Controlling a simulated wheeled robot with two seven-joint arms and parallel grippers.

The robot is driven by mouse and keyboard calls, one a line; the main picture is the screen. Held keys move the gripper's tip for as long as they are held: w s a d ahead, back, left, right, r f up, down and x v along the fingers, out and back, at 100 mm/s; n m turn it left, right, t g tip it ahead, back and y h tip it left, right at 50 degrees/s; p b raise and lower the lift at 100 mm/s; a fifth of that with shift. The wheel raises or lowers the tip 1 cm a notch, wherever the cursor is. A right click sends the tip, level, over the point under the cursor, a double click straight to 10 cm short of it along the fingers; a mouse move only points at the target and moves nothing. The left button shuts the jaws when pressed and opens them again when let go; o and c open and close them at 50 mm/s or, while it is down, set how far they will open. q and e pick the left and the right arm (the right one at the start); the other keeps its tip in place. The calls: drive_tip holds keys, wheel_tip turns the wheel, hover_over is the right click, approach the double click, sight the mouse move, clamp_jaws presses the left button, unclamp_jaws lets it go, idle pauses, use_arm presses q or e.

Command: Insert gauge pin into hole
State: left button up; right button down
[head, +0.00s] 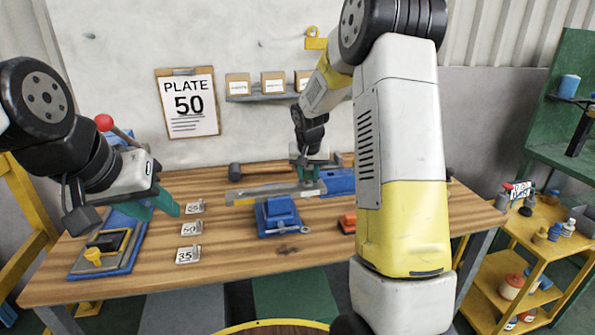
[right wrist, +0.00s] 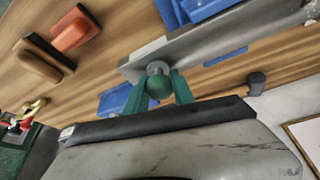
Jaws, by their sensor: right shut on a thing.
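A long grey metal bar (head: 250,192) lies across the blue fixtures on the workbench; it also crosses the right wrist view (right wrist: 215,38). My right gripper (head: 308,172) points down at the bar, right of its middle. In the right wrist view its green fingers (right wrist: 163,88) are shut on a green-ended pin (right wrist: 160,86) with a grey round part (right wrist: 156,67), right at the bar's edge. I cannot tell whether the pin is in a hole; no hole is clearly visible. My left gripper (head: 158,205) hangs above the left of the bench, away from the bar; its finger gap is unclear.
Number cards 25 (head: 195,207), 50 (head: 189,229) and 35 (head: 188,254) stand left of the blue clamp (head: 278,215). A wall clipboard (head: 188,103) reads PLATE 50. An orange block (head: 347,223) sits at front right. A blue tray (head: 110,250) lies at left.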

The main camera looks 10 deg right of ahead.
drive_tip(key=c, duration=1)
unclamp_jaws()
drive_tip(key=shift+v, duration=3.9)
drive_tip(key=shift+s, duration=0.1)
drive_tip(key=s+a+r+n+t+y, duration=0.1)
drive_tip(key=s+r, duration=0.7)
drive_tip(key=s, duration=0.5)
drive_tip(key=s+a+n+t+y, duration=0.1)
drive_tip(key=s+a+n+y, duration=0.1)
drive_tip(key=s, duration=1.5)
drive_tip(key=shift+s+a+r, duration=0.2)
drive_tip(key=shift+a+r, duration=0.25)
drive_tip(key=shift+a, duration=0.1)
